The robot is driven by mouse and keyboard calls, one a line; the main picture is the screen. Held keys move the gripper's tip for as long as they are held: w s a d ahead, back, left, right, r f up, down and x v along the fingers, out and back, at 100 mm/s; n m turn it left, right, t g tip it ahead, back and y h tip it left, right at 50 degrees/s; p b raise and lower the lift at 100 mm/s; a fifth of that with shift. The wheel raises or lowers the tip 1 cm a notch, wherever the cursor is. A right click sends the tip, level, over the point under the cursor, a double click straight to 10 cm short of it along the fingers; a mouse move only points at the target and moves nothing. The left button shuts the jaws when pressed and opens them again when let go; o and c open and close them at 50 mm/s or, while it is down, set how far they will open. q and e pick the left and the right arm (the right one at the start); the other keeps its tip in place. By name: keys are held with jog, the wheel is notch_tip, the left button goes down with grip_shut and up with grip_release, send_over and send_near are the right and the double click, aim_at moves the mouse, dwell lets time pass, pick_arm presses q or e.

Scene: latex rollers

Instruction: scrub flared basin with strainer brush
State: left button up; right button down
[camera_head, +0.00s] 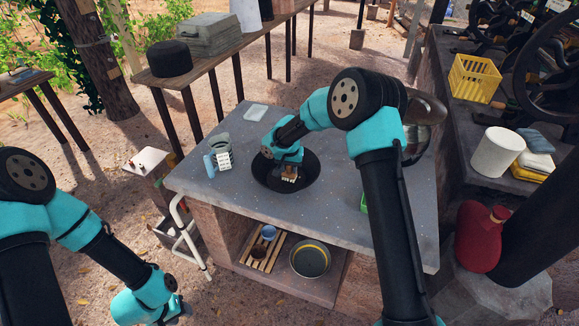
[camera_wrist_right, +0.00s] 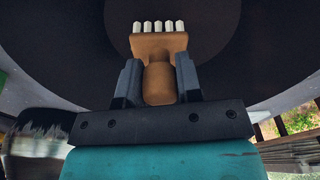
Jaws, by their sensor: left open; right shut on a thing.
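The flared basin (camera_head: 312,180) is a dark round bowl on the grey stone counter. My right gripper (camera_head: 289,170) reaches down into the basin. In the right wrist view my right gripper (camera_wrist_right: 158,85) is shut on the brown handle of the strainer brush (camera_wrist_right: 159,46), whose white bristle tufts point away over the basin's inside. Whether the bristles touch the basin I cannot tell. My left gripper (camera_head: 178,311) is open, low at the lower left, off the counter and away from the basin.
The grey counter (camera_head: 250,228) has a grey cup and a light blue cylinder (camera_head: 210,165) at its left, and a pale flat piece (camera_head: 256,112) behind the basin. A green object (camera_head: 364,203) is partly hidden by my right arm. A shelf below holds a pan (camera_head: 310,262).

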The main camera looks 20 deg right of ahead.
jog(key=shift+f, duration=0.45)
jog(key=shift+w, duration=0.1)
jog(key=shift+w+d, duration=1.15)
jog(key=shift+w, duration=0.15)
jog(key=shift+r, duration=0.1)
jog(key=shift+f, duration=0.2)
jog(key=shift+s+a+r, duration=0.15)
jog(key=shift+s+a, duration=1)
jog(key=shift+s, duration=0.25)
jog(key=shift+w+d, duration=0.1)
jog(key=shift+w+d+f, duration=0.2)
jog(key=shift+w+d, duration=0.85)
jog(key=shift+w, duration=0.25)
